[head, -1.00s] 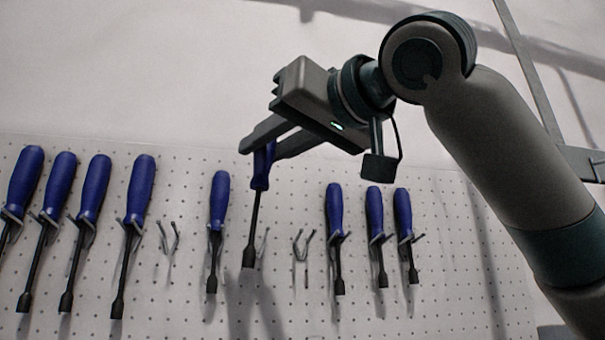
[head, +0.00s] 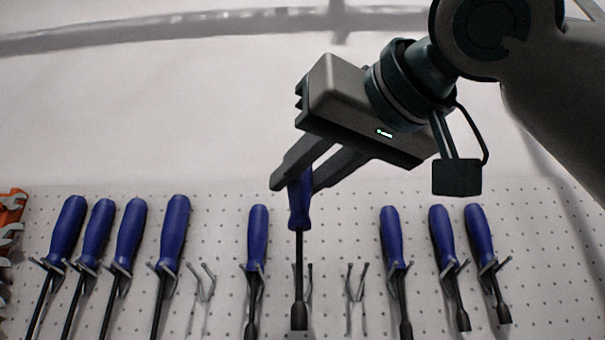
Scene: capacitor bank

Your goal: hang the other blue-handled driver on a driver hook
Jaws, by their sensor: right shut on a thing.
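My right gripper (head: 300,184) is shut on the handle of a blue-handled driver (head: 299,230). The driver hangs upright, shaft down, in front of the pegboard. Behind its shaft is a hook (head: 309,286), partly hidden by the shaft; I cannot tell whether they touch. An empty two-prong hook (head: 356,284) is to its right, and another empty hook (head: 203,284) is further left. Other blue-handled drivers hang on hooks: one just left (head: 257,235), one to the right (head: 392,235), and several more at both sides. My left gripper is not in view.
The white perforated pegboard (head: 330,215) spans the lower view, with bare wall above. Neighbouring drivers stand close on both sides of the held one. Orange and grey tools (head: 10,205) hang at the far left edge.

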